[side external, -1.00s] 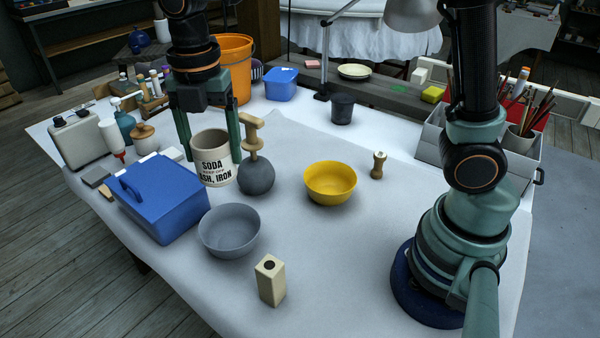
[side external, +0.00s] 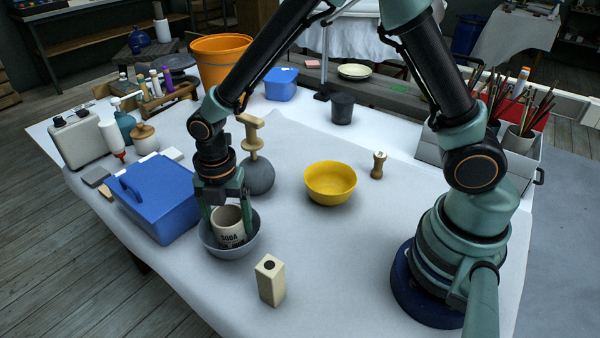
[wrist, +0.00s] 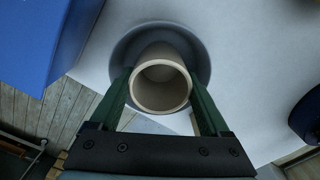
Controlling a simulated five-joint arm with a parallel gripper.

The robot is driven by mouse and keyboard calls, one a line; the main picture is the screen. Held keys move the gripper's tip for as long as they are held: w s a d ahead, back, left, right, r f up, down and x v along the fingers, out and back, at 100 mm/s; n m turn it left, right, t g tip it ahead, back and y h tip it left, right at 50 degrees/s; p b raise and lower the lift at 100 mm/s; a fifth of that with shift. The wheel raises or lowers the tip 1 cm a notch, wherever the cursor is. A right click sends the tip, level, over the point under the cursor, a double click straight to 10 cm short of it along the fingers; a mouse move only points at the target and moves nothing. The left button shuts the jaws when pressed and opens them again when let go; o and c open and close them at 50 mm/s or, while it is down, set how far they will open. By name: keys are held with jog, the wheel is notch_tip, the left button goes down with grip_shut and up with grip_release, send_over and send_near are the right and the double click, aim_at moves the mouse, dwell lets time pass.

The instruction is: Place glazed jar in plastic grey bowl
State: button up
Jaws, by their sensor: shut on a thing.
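The glazed jar (side external: 229,229) is cream with dark "SODA" lettering. It stands inside the grey bowl (side external: 211,250), slightly tilted, with its rim above the bowl's rim. My gripper (side external: 227,217) is shut on the jar, one finger on each side of its wall. In the wrist view the jar's open mouth (wrist: 160,86) sits between my two fingers (wrist: 160,95), with the grey bowl's rim (wrist: 203,62) around it. Whether the jar's base touches the bowl's floor is hidden.
A blue lidded box (side external: 155,205) stands close to the left of the bowl. A yellow bowl (side external: 330,186) is to the right. The cloth between the bowls is clear.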

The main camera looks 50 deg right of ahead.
jog(key=shift+f, duration=0.25)
jog(key=shift+f, duration=0.15)
jog(key=o, duration=1.2)
notch_tip(320, 180, up, 12)
jog(key=shift+s+d+r+m+t, duration=0.95)
jog(key=shift+s+d+r+m, duration=0.55)
jog(key=shift+d+m, duration=1.85)
jog(key=shift+s+d+r+m+t, duration=0.9)
jog(key=shift+s+d+r+m, duration=0.8)
jog(key=shift+m, duration=3.1)
jog(key=shift+s+d+r+m+t, duration=1.15)
jog(key=shift+d+m, duration=1.6)
jog(key=shift+m, duration=1.3)
